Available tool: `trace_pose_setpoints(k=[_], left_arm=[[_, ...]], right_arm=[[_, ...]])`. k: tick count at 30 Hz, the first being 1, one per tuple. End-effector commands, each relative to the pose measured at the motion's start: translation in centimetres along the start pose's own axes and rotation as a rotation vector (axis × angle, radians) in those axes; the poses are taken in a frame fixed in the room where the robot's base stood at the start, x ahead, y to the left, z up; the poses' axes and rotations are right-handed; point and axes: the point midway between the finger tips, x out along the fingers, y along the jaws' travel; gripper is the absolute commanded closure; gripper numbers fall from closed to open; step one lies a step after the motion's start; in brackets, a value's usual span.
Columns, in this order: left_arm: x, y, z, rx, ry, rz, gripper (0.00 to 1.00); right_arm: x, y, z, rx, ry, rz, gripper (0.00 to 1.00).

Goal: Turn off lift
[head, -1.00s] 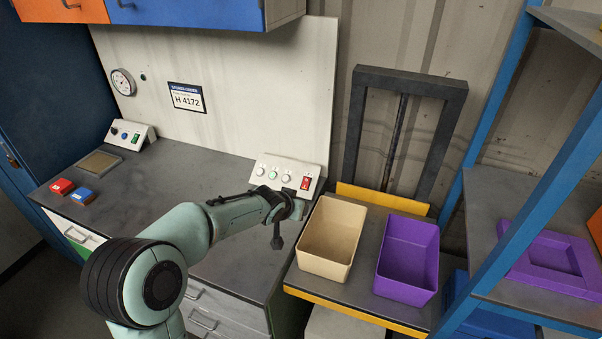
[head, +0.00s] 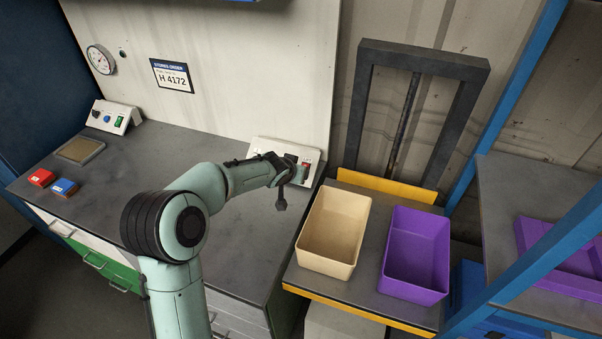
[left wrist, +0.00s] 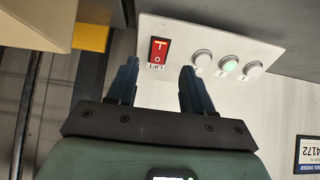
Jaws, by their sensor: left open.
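The red rocker switch labelled LIFT (left wrist: 159,50) sits on a white control box (left wrist: 215,35), at the end of a row of three round buttons. The middle button (left wrist: 231,69) glows green. In the head view the control box (head: 262,148) stands at the back right of the counter, and the red switch (head: 307,166) shows just past my left gripper (head: 297,173). In the left wrist view my left gripper (left wrist: 158,76) is open and empty, its fingers on either side of the switch's line. Whether a finger touches the box, I cannot tell.
The lift platform (head: 368,258) right of the counter holds a beige bin (head: 325,262) and a purple bin (head: 412,283). A dark lift frame (head: 357,110) stands behind. A blue-framed shelf (head: 533,275) is at the right. The counter's middle (head: 160,155) is clear.

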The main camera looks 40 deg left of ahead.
Motion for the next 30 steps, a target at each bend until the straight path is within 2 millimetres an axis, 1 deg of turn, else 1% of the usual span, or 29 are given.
trace_pose_setpoints(k=[1,3,6,9,12,15,23,24,26,27,28,30], left_arm=[[1.2,0.1,0.1,0.001,-0.002,0.002,0.49],[2.6,0.1,0.0,0.0,-0.002,0.002,0.49],[4.3,0.1,0.0,0.0,-0.001,0.001,0.49],[5.5,0.1,-0.1,0.001,0.0,0.001,0.49],[6.2,0.0,-0.1,-0.001,0.001,0.0,0.49],[6.6,0.0,-0.1,0.0,0.001,0.0,0.49],[6.7,0.0,-0.1,0.0,0.001,0.0,0.49],[6.7,0.0,-0.1,0.0,0.001,0.0,0.62],[6.7,0.0,-0.1,0.0,0.001,0.0,0.81],[6.7,0.0,-0.1,0.0,0.001,0.0,0.94],[6.7,0.0,-0.1,0.0,0.001,0.0,1.0],[6.7,0.0,-0.1,0.0,0.001,0.0,1.0]], right_arm=[[0.0,0.0,0.0,0.0,0.0,0.0,0.57],[-0.1,-0.1,-0.1,-0.001,0.001,0.0,0.57],[-0.2,-0.1,-0.1,-0.001,0.002,-0.001,0.57],[-0.5,-0.3,-0.2,-0.002,0.003,-0.001,0.57],[-0.6,-0.3,-0.2,-0.002,0.004,-0.002,0.57],[-0.6,-0.3,-0.2,-0.002,0.004,-0.002,0.57],[-0.6,-0.3,-0.2,-0.002,0.004,-0.002,0.57],[-0.6,-0.3,-0.2,-0.002,0.004,-0.002,0.57],[-0.6,-0.3,-0.2,-0.002,0.004,-0.002,0.57],[-0.6,-0.3,-0.2,-0.002,0.004,-0.002,0.57],[-0.6,-0.3,-0.2,-0.002,0.004,-0.002,0.57],[-0.6,-0.3,-0.2,-0.002,0.004,-0.002,0.57]])
